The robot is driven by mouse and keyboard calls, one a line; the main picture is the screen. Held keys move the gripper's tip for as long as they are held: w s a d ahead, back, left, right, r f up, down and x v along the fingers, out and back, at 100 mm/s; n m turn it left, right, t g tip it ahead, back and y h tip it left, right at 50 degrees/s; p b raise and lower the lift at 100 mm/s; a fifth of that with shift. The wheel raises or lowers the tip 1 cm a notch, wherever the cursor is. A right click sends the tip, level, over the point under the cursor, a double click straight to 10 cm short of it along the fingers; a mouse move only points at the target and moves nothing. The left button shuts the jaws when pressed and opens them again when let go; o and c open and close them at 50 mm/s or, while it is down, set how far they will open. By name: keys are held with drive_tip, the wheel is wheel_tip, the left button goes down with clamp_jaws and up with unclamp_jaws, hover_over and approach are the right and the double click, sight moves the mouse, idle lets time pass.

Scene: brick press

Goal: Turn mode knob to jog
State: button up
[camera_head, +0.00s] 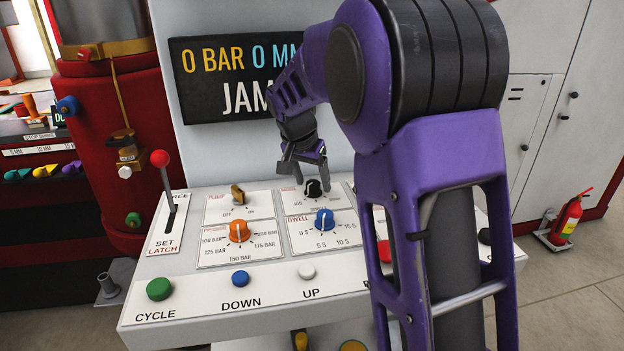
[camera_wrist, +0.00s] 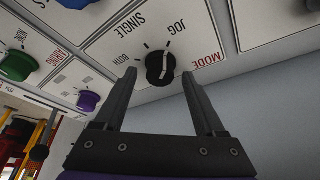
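The mode knob (camera_head: 313,188) is black and sits on the upper right panel of the sloped console. In the wrist view the mode knob (camera_wrist: 160,68) shows a white pointer line; I cannot tell for certain which mark it points at. The JOG label (camera_wrist: 176,27) and the SINGLE label (camera_wrist: 132,25) are printed beside it, with MODE at the right. My gripper (camera_head: 306,168) is just above the knob, pointing down. In the wrist view my gripper (camera_wrist: 159,74) is open, its two fingers on either side of the knob with gaps, not visibly touching it.
The yellow pump knob (camera_head: 238,194), orange pressure knob (camera_head: 239,231) and blue dwell knob (camera_head: 325,220) are close by. A red-tipped lever (camera_head: 166,180) stands at the left. A dark display (camera_head: 225,85) partly reading "JAM" is behind. Push buttons line the front edge.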

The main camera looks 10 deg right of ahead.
drive_tip(key=p+v, duration=0.2)
drive_tip(key=v, duration=1.5)
drive_tip(key=shift+s+r+p, duration=0.15)
drive_tip(key=shift+s+p, duration=0.05)
drive_tip(key=shift+p, duration=0.15)
